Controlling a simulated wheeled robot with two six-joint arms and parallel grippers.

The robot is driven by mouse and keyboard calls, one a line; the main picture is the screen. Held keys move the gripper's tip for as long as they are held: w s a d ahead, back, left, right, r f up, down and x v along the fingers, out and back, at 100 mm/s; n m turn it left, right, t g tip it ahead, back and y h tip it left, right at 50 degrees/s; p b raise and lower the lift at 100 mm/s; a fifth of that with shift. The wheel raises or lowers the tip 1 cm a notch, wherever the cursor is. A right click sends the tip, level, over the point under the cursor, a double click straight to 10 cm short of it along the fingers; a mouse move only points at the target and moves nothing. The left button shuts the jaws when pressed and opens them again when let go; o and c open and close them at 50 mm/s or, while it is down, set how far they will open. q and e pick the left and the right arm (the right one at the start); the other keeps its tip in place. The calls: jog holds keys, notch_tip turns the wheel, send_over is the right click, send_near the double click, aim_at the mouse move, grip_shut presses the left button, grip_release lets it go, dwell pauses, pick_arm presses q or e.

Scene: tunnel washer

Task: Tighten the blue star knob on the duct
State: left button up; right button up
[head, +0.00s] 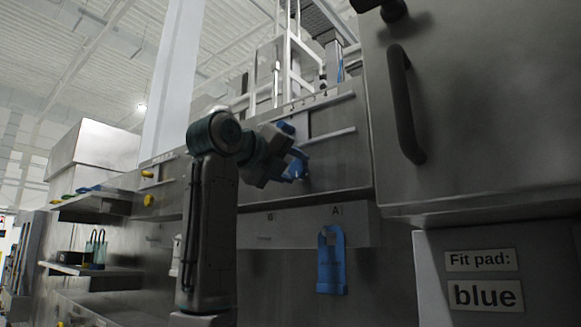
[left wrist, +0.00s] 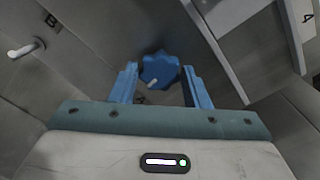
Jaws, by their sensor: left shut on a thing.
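The blue star knob (left wrist: 160,70) sits on the grey metal duct face in the left wrist view, with a small pale pin or mark at its front. My left gripper (head: 292,162) reaches the machine front from the left in the head view. Its two blue fingers are shut on the star knob, one on each side, as the left wrist view shows. In the head view the fingers and the knob are the same blue and hard to tell apart. My right gripper is in neither view.
A blue pad (head: 331,276) hangs under the letter A, below the gripper. A large steel cabinet with a dark bar handle (head: 404,105) stands close on the right, above a "Fit pad: blue" sign (head: 484,281). Shelves (head: 78,268) with small items jut out at left.

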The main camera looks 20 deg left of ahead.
pick_arm(q)
jog(key=shift+f+m, duration=0.15)
jog(key=shift+m, duration=0.45)
jog(key=o, duration=1)
jog(key=shift+c, duration=0.2)
jog(key=shift+s, duration=0.1)
jog(key=b+v, duration=0.5)
jog(key=v, duration=0.5)
jog(key=shift+s, duration=0.3)
jog(key=shift+a, duration=0.1)
